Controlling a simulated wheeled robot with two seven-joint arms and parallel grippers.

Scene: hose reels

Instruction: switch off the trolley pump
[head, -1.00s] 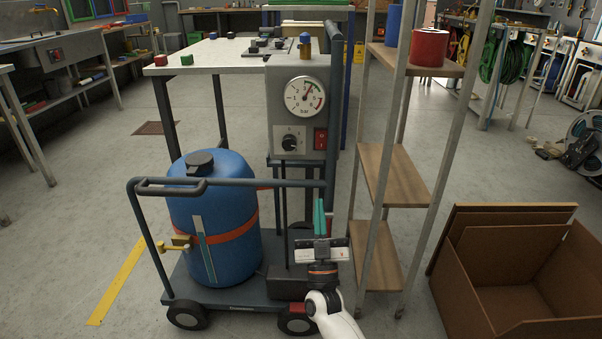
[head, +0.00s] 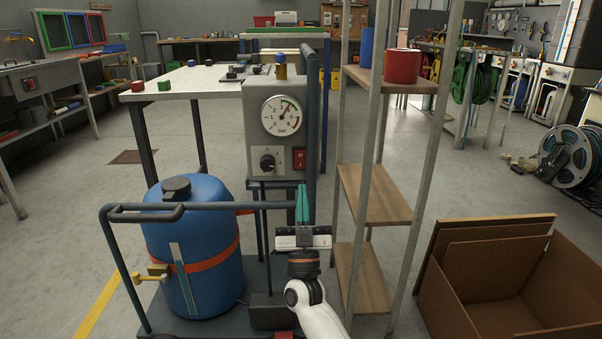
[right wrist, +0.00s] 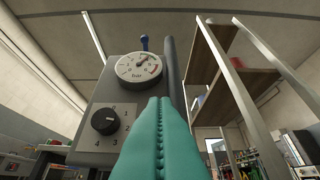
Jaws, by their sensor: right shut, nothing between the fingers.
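The trolley carries a blue tank (head: 196,255) with an orange strap and a grey pump panel (head: 262,140). On the panel are a round pressure gauge (head: 282,116), a black rotary knob (head: 268,162) and a red rocker switch (head: 299,158). My right gripper (head: 302,204) is shut and empty, its teal fingers pointing up just below the switch, in front of the panel. In the right wrist view the shut fingers (right wrist: 154,140) cover the switch; the gauge (right wrist: 139,69) and the knob (right wrist: 104,121) show there. My left gripper is not in view.
A trolley handle rail (head: 215,206) runs across in front of the tank, at about fingertip height. A shelf rack (head: 375,193) stands close on the right, holding a red spool (head: 402,66). An open cardboard box (head: 470,290) lies at lower right. The floor at left is mostly clear.

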